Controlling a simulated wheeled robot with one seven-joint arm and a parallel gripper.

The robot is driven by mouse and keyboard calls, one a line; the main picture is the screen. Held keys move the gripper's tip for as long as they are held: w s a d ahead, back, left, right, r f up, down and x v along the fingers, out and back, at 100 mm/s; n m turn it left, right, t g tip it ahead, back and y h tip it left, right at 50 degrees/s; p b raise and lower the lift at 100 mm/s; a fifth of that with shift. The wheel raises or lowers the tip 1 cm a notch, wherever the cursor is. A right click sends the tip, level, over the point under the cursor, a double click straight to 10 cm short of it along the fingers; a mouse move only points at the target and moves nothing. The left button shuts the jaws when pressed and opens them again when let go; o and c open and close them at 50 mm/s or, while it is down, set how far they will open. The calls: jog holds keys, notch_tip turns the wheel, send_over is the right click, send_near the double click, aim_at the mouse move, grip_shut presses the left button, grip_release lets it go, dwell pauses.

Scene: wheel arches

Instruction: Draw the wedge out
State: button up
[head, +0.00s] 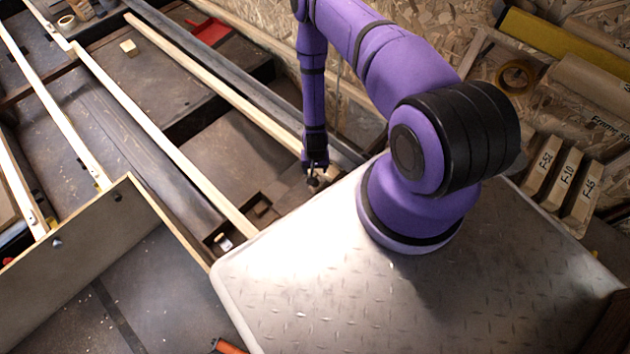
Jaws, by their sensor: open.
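My gripper (314,183) points down at the end of my purple arm, just beyond the far edge of the metal plate, and is open. Small brown wooden pieces lie to its lower left; at this size I cannot tell if it touches anything. A small pale block (223,243) sits in a dark recess near the plate's left corner. Another small pale block (128,47) lies on the dark panel at the upper left. I cannot tell for certain which piece is the wedge.
Long pale wooden strips (160,106) run diagonally over dark framing. The diamond-pattern metal plate (300,290) is bare in front. Labelled wooden blocks (562,185) stand at the right. A red dustpan-like object (208,31) lies at the back. A wooden panel (80,245) stands at the left.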

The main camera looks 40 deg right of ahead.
aim_at(315, 182)
notch_tip(315, 182, down, 10)
jog(key=shift+r, duration=0.1)
dwell(0.4)
